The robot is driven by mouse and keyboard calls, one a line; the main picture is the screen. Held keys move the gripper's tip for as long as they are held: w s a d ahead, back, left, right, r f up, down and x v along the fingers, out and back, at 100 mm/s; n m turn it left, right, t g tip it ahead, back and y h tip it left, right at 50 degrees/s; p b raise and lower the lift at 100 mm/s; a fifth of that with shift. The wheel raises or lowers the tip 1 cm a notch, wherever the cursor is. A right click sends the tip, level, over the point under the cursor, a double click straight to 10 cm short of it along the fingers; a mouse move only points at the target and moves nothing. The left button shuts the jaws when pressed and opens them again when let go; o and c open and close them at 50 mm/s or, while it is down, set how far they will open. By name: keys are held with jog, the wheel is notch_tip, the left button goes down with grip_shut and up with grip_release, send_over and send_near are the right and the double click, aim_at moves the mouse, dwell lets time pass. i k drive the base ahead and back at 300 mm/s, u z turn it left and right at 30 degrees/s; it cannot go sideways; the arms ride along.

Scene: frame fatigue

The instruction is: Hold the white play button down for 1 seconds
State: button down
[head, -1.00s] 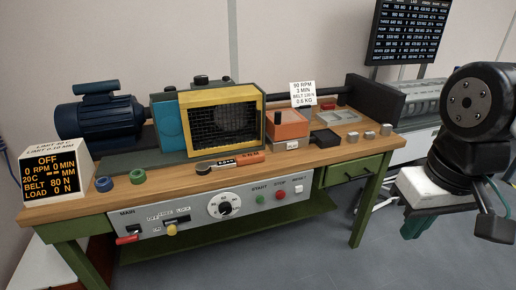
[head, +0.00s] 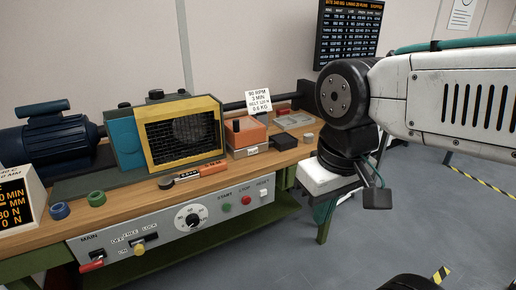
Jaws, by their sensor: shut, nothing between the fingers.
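The white button (head: 264,193) is small and sits at the right end of the grey control panel (head: 172,222) on the bench front. It is right of the red stop button (head: 246,200) and the green start button (head: 226,208). No play mark can be read on it. My gripper (head: 325,208) hangs below my wrist, to the right of the panel and apart from the white button. Its fingers are small and partly hidden under the white housing; they look shut and hold nothing that I can see.
The wooden bench carries a yellow-framed guard (head: 182,133), a blue motor (head: 45,133), an orange block (head: 246,134) and a black-and-orange tool (head: 200,171). A dial (head: 191,217) and switches share the panel. Open floor lies right of the bench.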

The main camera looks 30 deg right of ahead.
aim_at(253, 150)
jog(key=i, duration=0.95)
jog(key=u, duration=0.05)
